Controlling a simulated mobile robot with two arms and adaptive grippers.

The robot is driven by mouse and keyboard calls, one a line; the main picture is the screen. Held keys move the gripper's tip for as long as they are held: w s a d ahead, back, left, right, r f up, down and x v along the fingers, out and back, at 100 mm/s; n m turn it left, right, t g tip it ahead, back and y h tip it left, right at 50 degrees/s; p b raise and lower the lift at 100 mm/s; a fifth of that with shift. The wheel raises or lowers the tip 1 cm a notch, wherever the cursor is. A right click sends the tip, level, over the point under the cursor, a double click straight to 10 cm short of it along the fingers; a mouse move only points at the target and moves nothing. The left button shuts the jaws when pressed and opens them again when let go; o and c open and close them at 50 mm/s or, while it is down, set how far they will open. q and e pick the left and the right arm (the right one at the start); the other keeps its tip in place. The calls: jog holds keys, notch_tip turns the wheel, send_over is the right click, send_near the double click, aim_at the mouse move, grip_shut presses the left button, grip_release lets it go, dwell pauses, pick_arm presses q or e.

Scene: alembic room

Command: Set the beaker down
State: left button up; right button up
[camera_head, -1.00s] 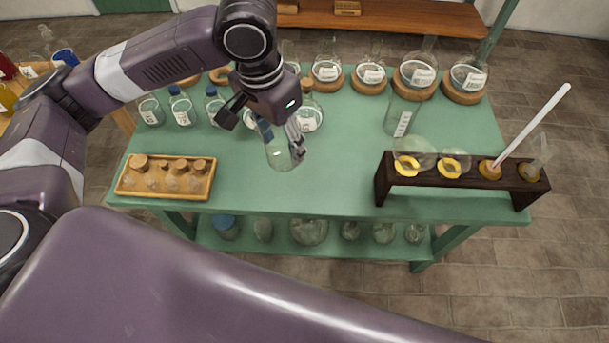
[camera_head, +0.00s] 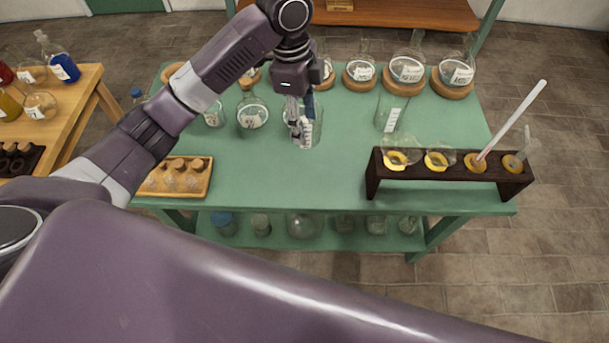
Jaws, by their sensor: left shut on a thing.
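My left gripper (camera_head: 300,118) reaches down over the green table (camera_head: 345,175). It is shut on a clear glass beaker (camera_head: 307,138) with a white label, at its wall. The beaker looks roughly upright. I cannot tell whether its base touches the table top. A second clear beaker (camera_head: 390,112) with a label stands to its right, apart from it. My right gripper is not in view.
Round flasks on cork rings (camera_head: 406,70) line the back. Labelled bottles, including a round one (camera_head: 252,117), stand left of the beaker. A dark wooden rack (camera_head: 450,178) holds glassware and a white rod at front right. A wooden tray (camera_head: 180,178) lies front left. The front middle is clear.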

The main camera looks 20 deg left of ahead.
pick_arm(q)
notch_tip(320, 180, down, 20)
jog(key=p, duration=0.3)
jog(key=shift+r, duration=0.25)
jog(key=shift+f, duration=0.1)
jog(key=shift+f, duration=0.2)
jog(key=o, duration=1.3)
